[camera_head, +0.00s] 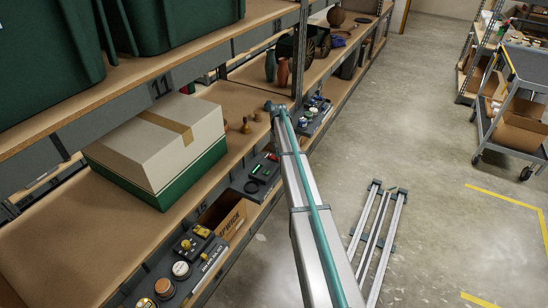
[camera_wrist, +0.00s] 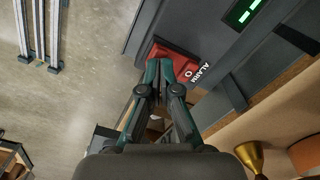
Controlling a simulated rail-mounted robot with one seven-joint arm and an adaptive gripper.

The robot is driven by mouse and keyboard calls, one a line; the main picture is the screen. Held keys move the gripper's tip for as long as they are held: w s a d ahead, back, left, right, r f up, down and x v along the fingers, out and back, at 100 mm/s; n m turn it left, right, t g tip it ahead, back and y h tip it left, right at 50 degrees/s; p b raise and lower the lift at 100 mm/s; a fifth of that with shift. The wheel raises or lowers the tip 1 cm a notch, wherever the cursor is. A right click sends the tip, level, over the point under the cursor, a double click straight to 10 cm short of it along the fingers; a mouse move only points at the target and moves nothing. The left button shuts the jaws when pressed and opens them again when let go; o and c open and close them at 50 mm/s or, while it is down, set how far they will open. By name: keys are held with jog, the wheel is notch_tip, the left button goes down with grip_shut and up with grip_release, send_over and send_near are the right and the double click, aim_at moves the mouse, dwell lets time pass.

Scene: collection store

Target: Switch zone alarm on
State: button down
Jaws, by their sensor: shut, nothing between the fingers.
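In the wrist view, a red switch part (camera_wrist: 184,60) sits on a dark grey panel (camera_wrist: 190,25), beside white lettering reading "ALARM" and a white "O" mark. My gripper (camera_wrist: 160,66) is shut and empty, its green fingertips over the near part of the red switch and hiding some of it. I cannot tell whether the tips touch it or which position the switch is in. A green lit display (camera_wrist: 243,10) is at the top right of the panel. In the head view my gripper (camera_head: 272,106) is small at the shelf's front edge.
A brass-coloured object (camera_wrist: 250,155) stands on the shelf near my gripper. In the head view, a white and green box (camera_head: 150,150) fills the shelf at left, with control panels along the front edge. Silver rails (camera_head: 378,235) lie on the floor; a trolley (camera_head: 510,120) stands right.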

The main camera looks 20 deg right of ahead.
jog(key=shift+f, duration=0.6)
dwell(0.3)
jog(key=shift+r, duration=0.15)
jog(key=shift+r+p, duration=1.2)
jog(key=shift+r, duration=2.15)
